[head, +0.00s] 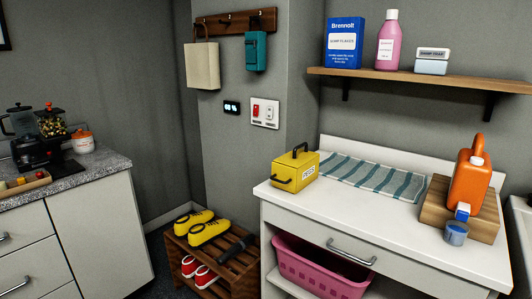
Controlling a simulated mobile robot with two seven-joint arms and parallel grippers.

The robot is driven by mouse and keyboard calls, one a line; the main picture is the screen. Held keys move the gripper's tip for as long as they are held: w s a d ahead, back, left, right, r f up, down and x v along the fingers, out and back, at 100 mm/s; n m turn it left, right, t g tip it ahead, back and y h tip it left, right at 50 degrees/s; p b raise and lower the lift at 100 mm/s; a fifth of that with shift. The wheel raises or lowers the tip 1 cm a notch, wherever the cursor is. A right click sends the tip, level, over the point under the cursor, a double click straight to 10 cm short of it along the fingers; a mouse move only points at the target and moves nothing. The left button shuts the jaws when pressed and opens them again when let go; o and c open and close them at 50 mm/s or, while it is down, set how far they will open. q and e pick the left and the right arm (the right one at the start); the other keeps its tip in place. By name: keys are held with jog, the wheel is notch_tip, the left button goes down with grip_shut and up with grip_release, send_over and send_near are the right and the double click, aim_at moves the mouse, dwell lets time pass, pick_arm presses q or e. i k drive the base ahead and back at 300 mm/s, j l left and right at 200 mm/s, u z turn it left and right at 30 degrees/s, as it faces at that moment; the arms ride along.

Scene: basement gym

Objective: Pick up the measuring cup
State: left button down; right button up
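A small blue cup (455,234), which looks like the measuring cup, stands near the right end of the white worktop (375,228). It is upright, at the front left edge of a wooden block (484,228); I cannot tell whether it touches the block. An orange jug (470,187) with a white cap stands on the block behind the cup. A small blue and white item (462,211) shows between cup and jug. Neither of my grippers is in view.
A yellow box (295,171) and a striped towel (370,177) lie on the worktop. A wooden shelf (430,79) above holds a blue box, a pink bottle and small boxes. A pink basket (310,274) sits below. The worktop's front middle is clear.

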aim_at(456, 234)
jog(key=z, duration=1.3)
